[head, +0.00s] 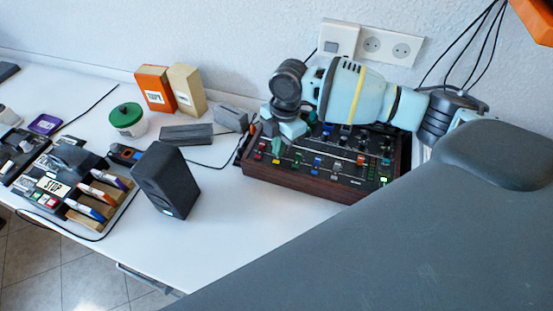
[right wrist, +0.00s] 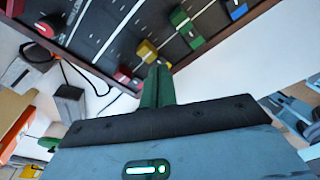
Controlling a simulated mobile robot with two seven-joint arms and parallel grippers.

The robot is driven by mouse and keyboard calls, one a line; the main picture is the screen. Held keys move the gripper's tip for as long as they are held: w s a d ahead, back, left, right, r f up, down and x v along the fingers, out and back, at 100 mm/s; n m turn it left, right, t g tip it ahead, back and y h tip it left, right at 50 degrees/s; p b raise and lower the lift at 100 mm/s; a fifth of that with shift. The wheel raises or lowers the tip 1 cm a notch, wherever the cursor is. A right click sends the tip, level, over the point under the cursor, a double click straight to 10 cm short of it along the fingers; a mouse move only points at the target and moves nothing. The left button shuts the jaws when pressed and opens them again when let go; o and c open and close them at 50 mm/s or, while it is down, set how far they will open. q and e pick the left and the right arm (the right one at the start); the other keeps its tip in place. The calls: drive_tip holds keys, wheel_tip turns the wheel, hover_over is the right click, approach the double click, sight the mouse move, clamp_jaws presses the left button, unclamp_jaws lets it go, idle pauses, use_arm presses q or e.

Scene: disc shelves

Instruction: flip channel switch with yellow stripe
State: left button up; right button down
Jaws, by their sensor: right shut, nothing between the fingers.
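The mixer (head: 300,178) is a dark panel in a wooden case at the back of the white table, with rows of coloured caps. In the right wrist view, a yellow cap (right wrist: 147,51) sits on the panel just beyond my right gripper's fingertips. I cannot tell whether they touch it. My right gripper (head: 277,147) is over the mixer's left end. Its green fingers (right wrist: 158,84) are together with nothing between them. I cannot make out a yellow stripe on a switch; my right arm hides the mixer's back part. My left gripper is not in view.
A red cap (right wrist: 128,78) and a green cap (right wrist: 186,24) flank the yellow one. A black speaker (head: 166,180), a green-lidded tub (head: 127,118) and two boxes (head: 155,88) stand left. Bare table lies in front of the mixer.

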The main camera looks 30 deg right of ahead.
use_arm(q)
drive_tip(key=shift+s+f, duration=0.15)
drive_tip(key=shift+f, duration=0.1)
use_arm(e)
drive_tip(key=shift+f, duration=0.35)
